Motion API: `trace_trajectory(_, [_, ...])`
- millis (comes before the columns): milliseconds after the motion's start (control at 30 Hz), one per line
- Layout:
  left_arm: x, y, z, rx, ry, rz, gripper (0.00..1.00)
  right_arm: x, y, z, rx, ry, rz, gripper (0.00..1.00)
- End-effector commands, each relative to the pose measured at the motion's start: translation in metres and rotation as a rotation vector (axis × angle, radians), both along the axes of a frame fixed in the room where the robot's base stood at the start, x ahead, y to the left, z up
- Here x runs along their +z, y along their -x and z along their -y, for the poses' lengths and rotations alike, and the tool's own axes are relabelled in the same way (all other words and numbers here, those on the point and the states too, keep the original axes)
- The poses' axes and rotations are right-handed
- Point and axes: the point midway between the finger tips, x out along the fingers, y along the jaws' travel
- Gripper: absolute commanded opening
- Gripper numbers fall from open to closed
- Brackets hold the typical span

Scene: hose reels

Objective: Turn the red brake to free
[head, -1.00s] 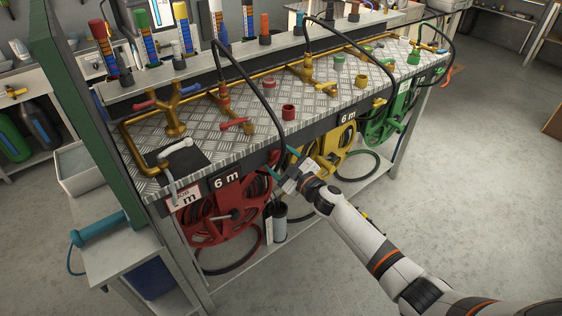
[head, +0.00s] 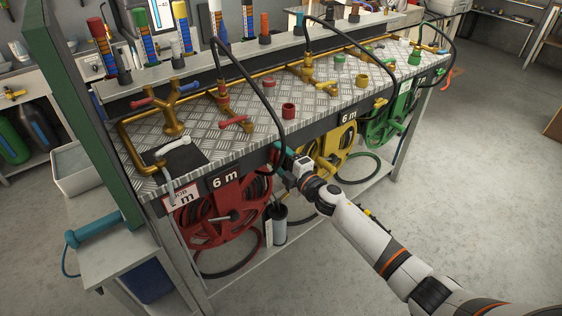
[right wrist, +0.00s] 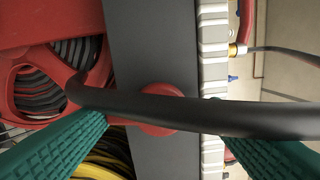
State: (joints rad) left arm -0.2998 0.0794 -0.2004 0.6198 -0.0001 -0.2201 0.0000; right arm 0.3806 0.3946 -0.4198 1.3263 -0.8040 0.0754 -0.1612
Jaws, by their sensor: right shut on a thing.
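The red brake (right wrist: 160,112) is a round red knob on the dark front panel, seen in the right wrist view between my green fingertips. A black hose crosses in front of it and hides part of it and the fingertips. My right gripper (head: 281,157) is at the bench's front edge, right of the red reel (head: 225,212); its fingers stand on either side of the brake (right wrist: 158,120), shut on it. In the head view the brake is hidden behind the gripper. My left gripper is not in view.
Yellow (head: 332,148) and green (head: 388,122) reels hang further right under the bench (head: 230,145). The black hose (head: 262,90) arches down past the bench front close to my gripper. Brass pipes and valves stand on top.

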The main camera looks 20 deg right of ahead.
Motion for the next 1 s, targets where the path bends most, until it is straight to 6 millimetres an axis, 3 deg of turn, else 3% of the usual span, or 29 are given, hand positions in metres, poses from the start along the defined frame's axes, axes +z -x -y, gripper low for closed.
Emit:
trace_trajectory(300, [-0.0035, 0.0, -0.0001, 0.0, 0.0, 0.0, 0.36, -0.0016, 0.0005, -0.0003, 0.001, 0.103, 0.035, 0.44])
trace_trajectory(800, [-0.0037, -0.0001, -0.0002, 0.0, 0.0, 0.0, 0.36, -0.0017, 0.0006, -0.0003, 0.001, 0.121, 0.041, 0.44])
trace_trajectory(833, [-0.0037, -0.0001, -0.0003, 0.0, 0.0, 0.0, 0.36, -0.0017, 0.0006, -0.0003, 0.001, 0.121, 0.041, 0.69])
trace_trajectory(933, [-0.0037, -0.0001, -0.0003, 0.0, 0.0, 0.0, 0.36, -0.0015, 0.0006, -0.0002, 0.001, 0.12, 0.041, 0.85])
trace_trajectory(1000, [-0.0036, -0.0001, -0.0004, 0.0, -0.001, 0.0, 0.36, -0.0012, 0.0005, -0.0002, 0.0, 0.119, 0.041, 0.89])
